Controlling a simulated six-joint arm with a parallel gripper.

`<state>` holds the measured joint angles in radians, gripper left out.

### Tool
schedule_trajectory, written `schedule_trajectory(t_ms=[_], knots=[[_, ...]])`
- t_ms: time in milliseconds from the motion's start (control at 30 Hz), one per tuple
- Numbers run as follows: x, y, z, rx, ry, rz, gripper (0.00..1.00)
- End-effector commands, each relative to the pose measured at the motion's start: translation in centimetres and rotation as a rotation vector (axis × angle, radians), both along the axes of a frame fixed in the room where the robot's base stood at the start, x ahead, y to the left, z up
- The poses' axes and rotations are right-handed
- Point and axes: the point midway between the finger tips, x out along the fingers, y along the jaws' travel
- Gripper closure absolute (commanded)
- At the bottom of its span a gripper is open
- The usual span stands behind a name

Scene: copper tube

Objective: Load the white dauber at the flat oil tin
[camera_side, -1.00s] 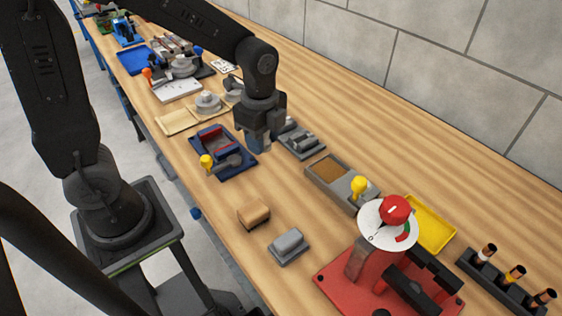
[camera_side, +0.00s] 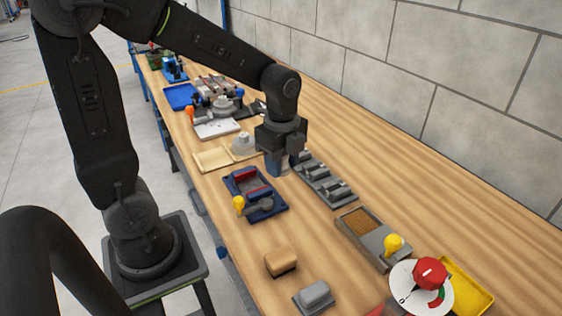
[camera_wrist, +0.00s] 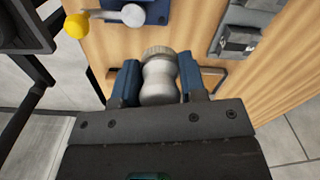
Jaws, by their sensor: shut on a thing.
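My gripper (camera_wrist: 160,88) is shut on a pale grey-white, waisted piece with a ridged beige end, which looks like the white dauber (camera_wrist: 160,72). In the side view my gripper (camera_side: 277,166) hangs over the bench between the blue fixture and the grey rail, and the held piece is hidden there. I cannot surely pick out the flat oil tin. A pale round piece (camera_side: 241,143) stands by the cream tray (camera_side: 208,160), just left of and behind my gripper.
A blue fixture (camera_side: 268,212) with red bars and a yellow-knobbed lever stands in front. A grey rail (camera_side: 325,180) with blocks lies to the right. A grey box with a brown pad (camera_side: 358,220), a tan block (camera_side: 281,260) and a red-knobbed dial (camera_side: 430,273) stand nearer.

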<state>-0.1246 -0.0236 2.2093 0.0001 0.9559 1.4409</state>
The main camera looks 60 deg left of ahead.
Motion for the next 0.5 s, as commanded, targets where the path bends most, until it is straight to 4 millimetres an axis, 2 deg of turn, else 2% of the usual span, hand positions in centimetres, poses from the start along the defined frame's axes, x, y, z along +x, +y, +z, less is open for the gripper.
schedule_trajectory(t_ms=[167,300,500], knots=[[2.9,-2.1,0.0,0.0,0.001,-0.149,0.81],[6.7,-5.9,-0.4,0.0,0.002,-0.373,0.81],[10.4,-11.4,-1.5,0.0,0.001,-0.645,0.81]])
